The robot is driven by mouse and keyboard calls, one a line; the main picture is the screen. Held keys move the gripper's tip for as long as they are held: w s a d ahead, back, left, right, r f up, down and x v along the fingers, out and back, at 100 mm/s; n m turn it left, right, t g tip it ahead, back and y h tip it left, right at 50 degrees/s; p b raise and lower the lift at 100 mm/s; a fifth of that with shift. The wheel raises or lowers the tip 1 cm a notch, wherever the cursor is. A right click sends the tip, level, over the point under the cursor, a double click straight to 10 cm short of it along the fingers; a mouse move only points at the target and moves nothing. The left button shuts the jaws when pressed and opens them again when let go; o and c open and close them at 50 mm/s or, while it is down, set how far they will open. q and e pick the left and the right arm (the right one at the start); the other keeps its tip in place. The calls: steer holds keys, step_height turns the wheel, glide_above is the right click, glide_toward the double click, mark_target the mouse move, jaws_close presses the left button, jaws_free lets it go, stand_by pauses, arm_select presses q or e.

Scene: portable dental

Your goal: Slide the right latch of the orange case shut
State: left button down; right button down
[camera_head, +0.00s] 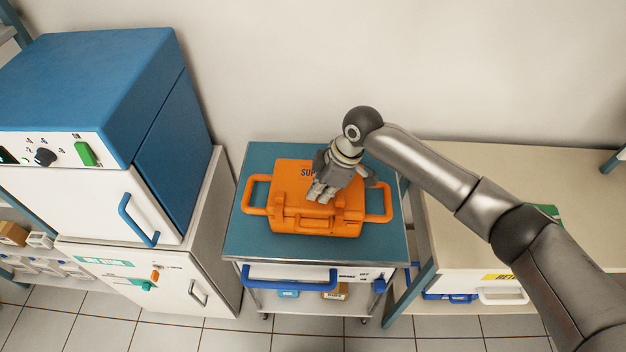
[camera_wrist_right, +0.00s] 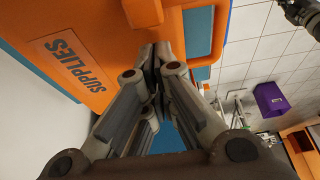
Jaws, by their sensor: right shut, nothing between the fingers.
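The right latch cannot be made out clearly; the gripper partly covers that area. My left gripper is out of view.
The cart (camera_head: 250,235) has a blue front handle (camera_head: 290,282). A blue and white cabinet unit (camera_head: 100,130) stands close on the left, a beige bench (camera_head: 470,200) on the right. A wall is behind. Bare cart top surrounds the case.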

mark_target(338, 198)
steer(key=shift+s+d, duration=0.1)
steer(key=shift+d, duration=0.7)
steer(key=shift+a, duration=0.1)
steer(key=shift+d+p, duration=0.75)
steer(key=shift+d, duration=1.05)
steer(key=shift+a, duration=0.1)
